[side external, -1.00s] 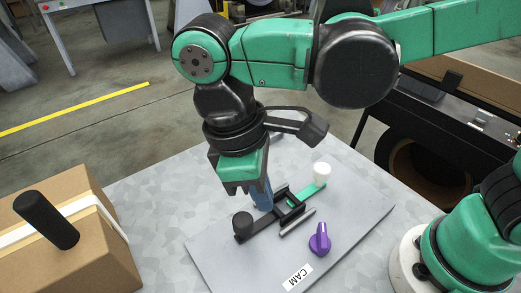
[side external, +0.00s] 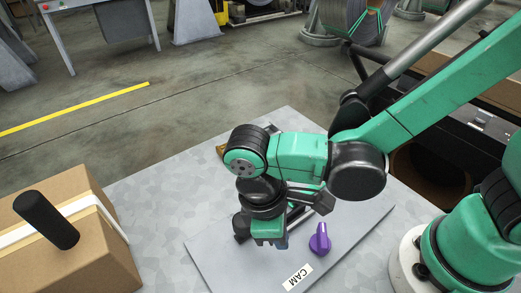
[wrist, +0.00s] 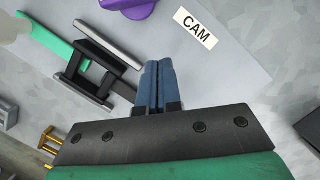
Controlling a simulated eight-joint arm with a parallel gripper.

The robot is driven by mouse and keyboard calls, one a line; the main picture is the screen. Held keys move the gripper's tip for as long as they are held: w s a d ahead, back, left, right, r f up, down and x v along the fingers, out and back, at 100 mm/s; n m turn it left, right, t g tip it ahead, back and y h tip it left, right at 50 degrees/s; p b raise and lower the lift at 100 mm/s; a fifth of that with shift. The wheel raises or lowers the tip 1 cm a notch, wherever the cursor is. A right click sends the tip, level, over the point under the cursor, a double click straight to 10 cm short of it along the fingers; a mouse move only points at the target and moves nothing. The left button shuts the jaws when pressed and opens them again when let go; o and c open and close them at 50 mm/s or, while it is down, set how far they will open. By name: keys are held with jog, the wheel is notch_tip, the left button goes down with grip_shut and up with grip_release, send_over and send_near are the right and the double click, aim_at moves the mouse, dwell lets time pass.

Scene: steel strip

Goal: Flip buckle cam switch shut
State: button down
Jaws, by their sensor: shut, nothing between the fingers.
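My gripper (side external: 281,243) is low over the grey board, with its blue fingers pressed together and empty; they also show in the wrist view (wrist: 158,68). The purple knob (side external: 320,240), likely the cam switch, stands on the board right of my fingers, apart from them in the side view. Its edge shows at the top of the wrist view (wrist: 137,8). The white CAM label (side external: 298,277) lies near it. The black buckle frame (wrist: 78,68), with a silver bar and green strip (wrist: 45,38), lies left of my fingers in the wrist view. My arm mostly hides it in the side view.
The grey board (side external: 355,225) lies on a mottled table. A cardboard box (side external: 75,255) with a black handle stands at the left. A brass item (wrist: 48,150) shows at lower left in the wrist view.

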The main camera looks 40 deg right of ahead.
aim_at(314, 241)
jog(key=shift+s+d+r, duration=0.1)
jog(key=shift+s+d, duration=1.25)
jog(key=shift+d, duration=0.1)
jog(key=shift+s+d+n, duration=0.2)
jog(key=shift+s+n, duration=0.15)
jog(key=shift+n, duration=0.25)
jog(key=shift+s+d+n, duration=0.1)
jog(key=shift+s+n, duration=0.1)
jog(key=shift+n, duration=0.6)
jog(key=shift+w+t, duration=0.15)
jog(key=shift+t, duration=0.15)
jog(key=shift+w+d, duration=0.3)
jog(key=shift+w, duration=0.35)
jog(key=shift+h, duration=0.3)
